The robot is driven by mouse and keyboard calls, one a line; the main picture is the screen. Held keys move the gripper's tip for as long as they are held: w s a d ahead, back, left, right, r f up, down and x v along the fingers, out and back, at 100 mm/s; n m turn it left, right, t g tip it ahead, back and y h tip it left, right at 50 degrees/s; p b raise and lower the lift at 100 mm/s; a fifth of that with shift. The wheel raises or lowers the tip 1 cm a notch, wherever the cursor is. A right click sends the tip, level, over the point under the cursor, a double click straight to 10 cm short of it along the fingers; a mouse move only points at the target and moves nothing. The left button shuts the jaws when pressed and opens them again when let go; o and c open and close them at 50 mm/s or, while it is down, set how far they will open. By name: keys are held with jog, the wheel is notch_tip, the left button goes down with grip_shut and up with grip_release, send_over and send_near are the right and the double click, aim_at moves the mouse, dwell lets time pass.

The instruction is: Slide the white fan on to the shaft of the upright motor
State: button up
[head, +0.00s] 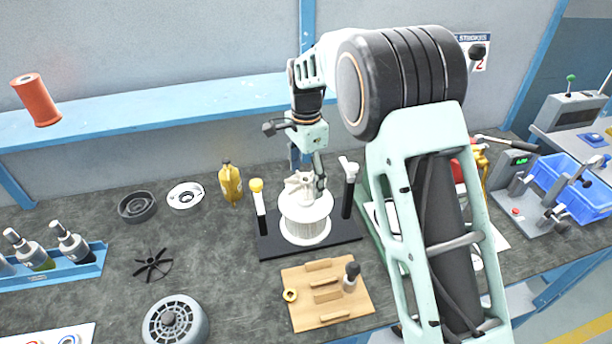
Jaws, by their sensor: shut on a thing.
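The white fan (301,187) is at the top of the upright motor, a pale ribbed cylinder (305,222) standing on a black base plate (345,252). My gripper (318,181) points down from above and is shut on the fan, with one finger visible at its right side. The fan looks roughly level and close over the motor's top. The shaft is hidden by the fan, so I cannot tell whether the fan is around it or just above it.
A yellow-topped post (257,200) and a white-topped dark post (348,185) flank the motor closely. A wooden block tray (330,318) lies in front. A black fan (153,264), a grey round housing (175,322) and a yellow bottle (230,182) stand left.

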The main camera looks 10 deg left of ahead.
jog(key=shift+f+b, duration=1.3)
jog(key=shift+f, duration=1.15)
dwell(0.4)
jog(key=o, duration=1)
jog(key=shift+c, duration=0.2)
jog(key=shift+r, duration=0.1)
notch_tip(320, 180, up, 12)
